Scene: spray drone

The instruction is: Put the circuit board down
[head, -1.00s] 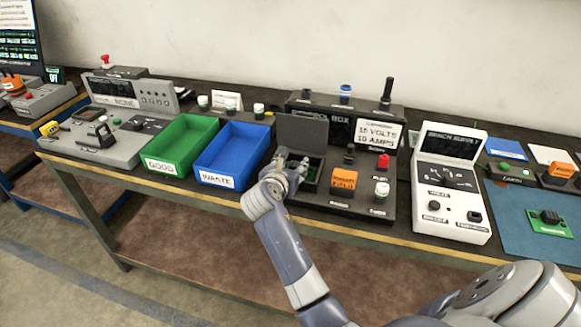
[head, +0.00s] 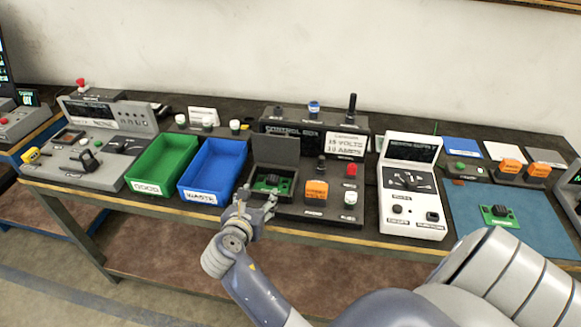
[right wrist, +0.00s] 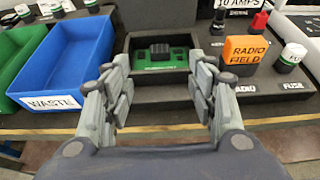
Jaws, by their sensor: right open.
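A green circuit board (head: 271,184) with a dark block on it lies in the open compartment of the control box (head: 277,147), whose dark lid stands raised behind it. The board also shows in the right wrist view (right wrist: 158,62), flat inside the recess. My right gripper (head: 256,200) is open and empty, just in front of the compartment, with its fingers (right wrist: 160,98) apart on either side of the board's line and not touching it. My left gripper is not in view. A second green board (head: 499,214) lies on the blue mat (head: 535,232) at the right.
A blue WASTE bin (head: 213,169) and a green GOOD bin (head: 163,163) stand empty left of the compartment. An orange RADIO FIELD block (head: 316,192) and several knobs stand close on its right. A white bench supply (head: 411,187) is farther right.

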